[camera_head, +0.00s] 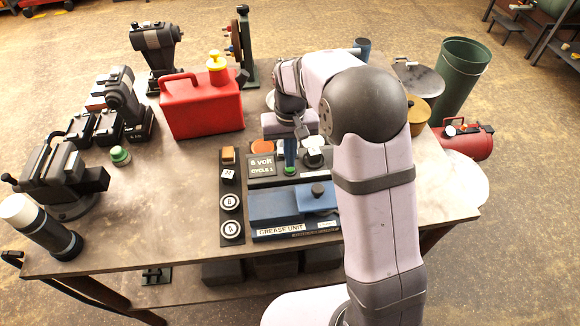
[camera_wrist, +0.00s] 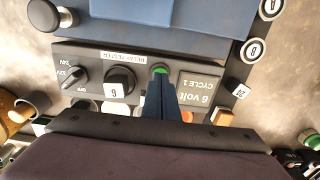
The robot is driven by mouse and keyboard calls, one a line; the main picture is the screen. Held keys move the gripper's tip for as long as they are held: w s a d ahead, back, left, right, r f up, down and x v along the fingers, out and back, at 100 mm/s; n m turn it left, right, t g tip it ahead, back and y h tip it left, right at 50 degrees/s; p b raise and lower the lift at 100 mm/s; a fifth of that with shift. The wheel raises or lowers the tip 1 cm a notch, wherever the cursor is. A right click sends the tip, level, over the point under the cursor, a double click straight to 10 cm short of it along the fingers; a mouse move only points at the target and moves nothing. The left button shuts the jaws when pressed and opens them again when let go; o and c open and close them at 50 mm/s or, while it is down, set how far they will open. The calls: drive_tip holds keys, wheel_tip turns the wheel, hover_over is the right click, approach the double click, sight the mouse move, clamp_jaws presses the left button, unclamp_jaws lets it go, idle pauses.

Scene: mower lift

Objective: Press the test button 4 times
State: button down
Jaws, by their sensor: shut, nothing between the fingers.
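The relay tester (camera_head: 262,183) stands on the table, its display reading "6 VOLT CYCLE 1". It shows upside down in the wrist view (camera_wrist: 140,60). My gripper (camera_head: 290,163) is shut and empty, pointing down over the button. In the wrist view the fingertips (camera_wrist: 160,80) are right at the button's edge. I cannot tell whether they touch it.
A blue grease unit (camera_head: 290,208) stands in front of the tester. A selector knob (camera_wrist: 76,76) and a black knob (camera_wrist: 120,80) sit on the tester. A red fuel can (camera_head: 200,108) stands behind left.

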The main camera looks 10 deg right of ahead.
drive_tip(key=shift+f+b, duration=0.5)
drive_tip(key=shift+f, duration=0.4)
idle(0.5)
drive_tip(key=shift+r+p, duration=2.05)
drive_tip(key=shift+r, duration=0.25)
drive_tip(key=shift+r, duration=0.35)
wheel_tip(320, 180, up, 3)
drive_tip(key=shift+r+p, duration=0.1)
drive_tip(key=shift+p, duration=0.9)
drive_tip(key=shift+f, duration=0.2)
